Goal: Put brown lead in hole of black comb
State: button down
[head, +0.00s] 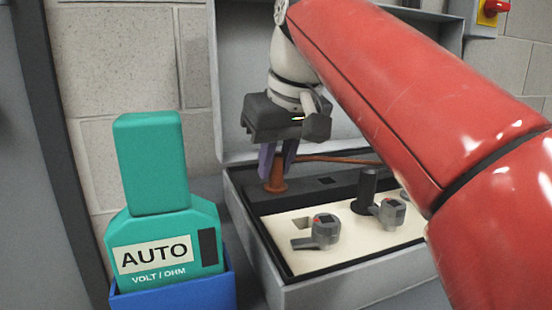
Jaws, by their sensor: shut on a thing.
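My gripper (277,172) hangs down over the back left of the open grey case, with its purple fingers shut on the brown plug of the brown lead (277,181). The plug is upright and flares at its lower end. The lead's cable (340,159) runs right from the fingers and goes behind my red arm. The black comb looks to be the dark strip (327,189) along the back of the case, with a darker square opening in it. The plug's lower end is at the left part of this strip; whether it touches the strip or sits in a hole I cannot tell.
The cream panel (345,243) holds grey knobs (326,230) and an upright black post (367,188). The case lid (232,120) stands open behind. A teal meter (165,225) in a blue holder (175,293) stands at left. My red arm covers the right side.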

jog(key=c, duration=1.2)
grip_release()
jog(key=p+v, duration=0.2)
jog(key=v, duration=0.5)
jog(key=shift+w+r+p, duration=0.1)
jog(key=shift+p, duration=0.2)
jog(key=shift+s+r, duration=0.2)
jog(key=shift+r, duration=0.1)
jog(key=shift+s, duration=0.1)
